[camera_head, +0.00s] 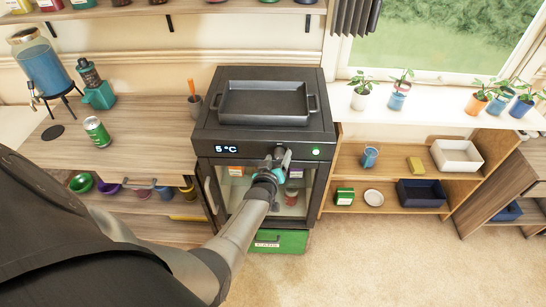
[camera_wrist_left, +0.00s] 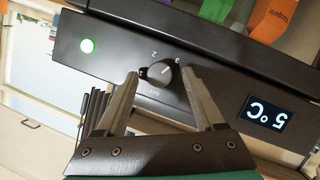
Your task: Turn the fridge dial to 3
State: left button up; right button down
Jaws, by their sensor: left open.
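The small black fridge (camera_head: 262,133) stands in the middle of the head view with a dark front panel. Its display (camera_head: 228,149) reads 5 °C and shows upside down in the wrist view (camera_wrist_left: 269,112). The dark round dial (camera_wrist_left: 157,73) has a white pointer line aimed up and right in the wrist view, toward a small mark that looks like a 3. A 2 and what looks like Off stand around it. My left gripper (camera_wrist_left: 161,74) is open, its fingertips on either side of the dial; contact is unclear. In the head view my left gripper (camera_head: 278,158) hides the dial.
A green light (camera_head: 315,152) glows on the panel's right. A black tray (camera_head: 264,103) sits on top of the fridge. A green can (camera_head: 97,132) stands on the left counter. A wooden shelf (camera_head: 395,208) with small items is on the right. The carpet at front right is clear.

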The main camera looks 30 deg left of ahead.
pick_arm(q)
jog(key=shift+s+d+r, duration=0.15)
jog(key=shift+s+r, duration=0.05)
jog(key=shift+s, duration=0.2)
jog(key=p+v, duration=0.4)
jog(key=v, duration=1)
jog(key=s+d+f+m+g+h+b, duration=0.1)
jog(key=s+d+f+m+g+b, duration=0.15)
jog(key=f, duration=0.55)
jog(key=s+d+f+m+g+h+b, duration=0.15)
jog(key=s+d+f+b, duration=0.25)
jog(key=f, duration=0.5)
jog(key=s+d+f+m+g+h+b, duration=0.1)
jog(key=s+d+f+h+b, duration=0.15)
jog(key=f, duration=0.55)
jog(key=s+f+m+g+b, duration=0.3)
jog(key=s+f+b, duration=0.1)
jog(key=s+f, duration=0.6)
jog(key=s+f+m+g+b, duration=0.3)
jog(key=s+f, duration=0.7)
jog(key=s, duration=0.5)
jog(key=shift+s+a+f+m+g+b, duration=0.2)
jog(key=shift+a+f+m+g+b, duration=0.15)
jog(key=shift+g+b, duration=0.55)
